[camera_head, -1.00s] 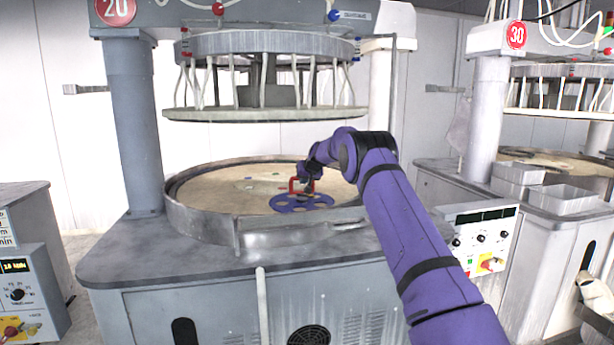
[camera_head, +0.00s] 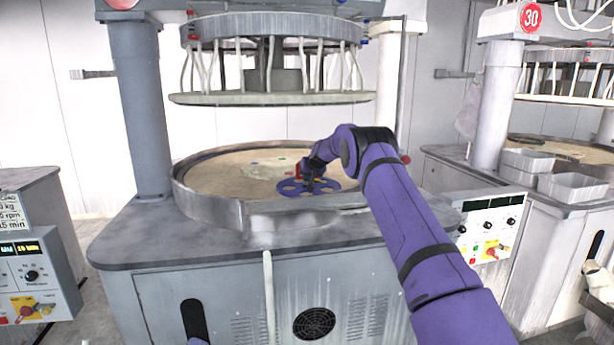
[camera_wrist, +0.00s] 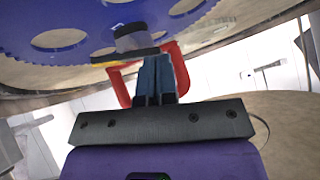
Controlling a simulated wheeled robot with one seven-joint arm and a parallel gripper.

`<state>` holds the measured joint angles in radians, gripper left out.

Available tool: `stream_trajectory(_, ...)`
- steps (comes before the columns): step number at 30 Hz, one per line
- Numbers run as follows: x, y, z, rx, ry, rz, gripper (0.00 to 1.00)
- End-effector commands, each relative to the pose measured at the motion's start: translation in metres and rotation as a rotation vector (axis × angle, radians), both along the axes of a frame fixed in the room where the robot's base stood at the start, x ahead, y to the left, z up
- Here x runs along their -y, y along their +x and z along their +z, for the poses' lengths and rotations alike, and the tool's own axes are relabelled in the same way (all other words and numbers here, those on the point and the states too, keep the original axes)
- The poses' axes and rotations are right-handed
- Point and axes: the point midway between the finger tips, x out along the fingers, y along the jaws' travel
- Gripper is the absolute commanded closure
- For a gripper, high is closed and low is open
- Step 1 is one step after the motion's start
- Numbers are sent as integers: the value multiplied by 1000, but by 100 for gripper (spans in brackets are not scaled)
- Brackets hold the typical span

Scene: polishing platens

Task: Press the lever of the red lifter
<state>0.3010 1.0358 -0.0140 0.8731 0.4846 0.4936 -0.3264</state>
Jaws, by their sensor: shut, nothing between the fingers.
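The red lifter (camera_head: 299,170) stands at the blue carrier disc (camera_head: 291,187) on the round platen (camera_head: 225,175). My gripper (camera_head: 308,178) is low over the disc, right beside the lifter and partly covering it. In the wrist view my gripper's dark fingers (camera_wrist: 154,75) are shut and empty. The lifter's red frame (camera_wrist: 181,70) shows behind and on both sides of them. A dark round piece (camera_wrist: 135,38) and a yellow edge show next to the fingertips, under the blue disc (camera_wrist: 55,38). I cannot tell whether the fingers touch the lever.
The platen's grey metal rim (camera_head: 215,210) surrounds the work area. A large upper plate (camera_head: 270,98) with pale hoses hangs above the platen. A thick grey column (camera_head: 145,110) stands at the left. Grey trays (camera_head: 572,187) sit on the neighbouring machine at right.

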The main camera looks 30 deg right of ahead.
Motion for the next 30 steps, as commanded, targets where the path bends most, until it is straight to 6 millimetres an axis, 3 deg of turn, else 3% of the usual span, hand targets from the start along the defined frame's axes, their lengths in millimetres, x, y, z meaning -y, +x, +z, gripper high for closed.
stream_trajectory(19, -6, 2, -4, -29, -125, 1, 100)
stream_trajectory(30, -14, 3, -12, -76, -323, 3, 100)
